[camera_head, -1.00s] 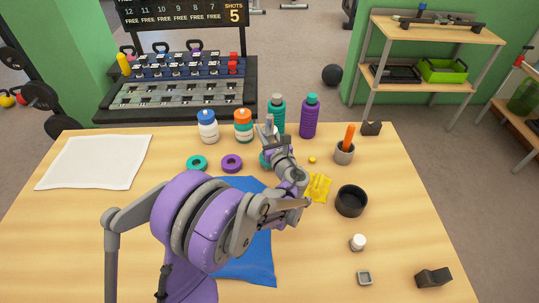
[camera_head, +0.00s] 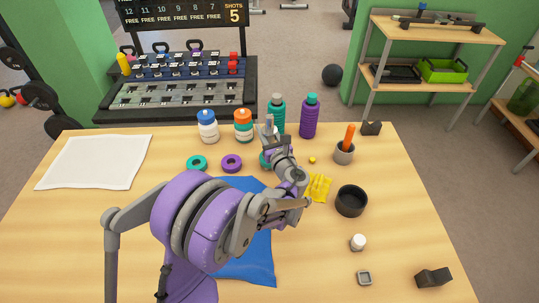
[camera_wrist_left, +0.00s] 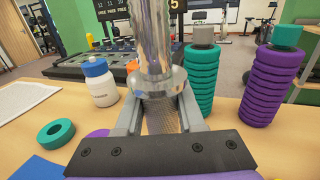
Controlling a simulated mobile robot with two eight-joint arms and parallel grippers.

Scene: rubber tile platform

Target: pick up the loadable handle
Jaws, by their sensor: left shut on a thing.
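The loadable handle (camera_wrist_left: 154,38) is a shiny chrome bar with a collar and a knurled lower part, standing about upright in the left wrist view. My left gripper (camera_wrist_left: 160,112) is shut on it, with a finger on each side below the collar. In the head view, my left gripper (camera_head: 277,143) is over the back middle of the table, and only a small grey bit of the handle (camera_head: 269,121) shows. Whether the handle's lower end touches the table is hidden. My right gripper is not in view.
Close behind and right stand a teal ringed stack (camera_head: 277,115) and a purple one (camera_head: 309,117). Teal (camera_head: 197,163) and purple rings (camera_head: 231,163) lie nearby. A black bowl (camera_head: 351,201) is right.

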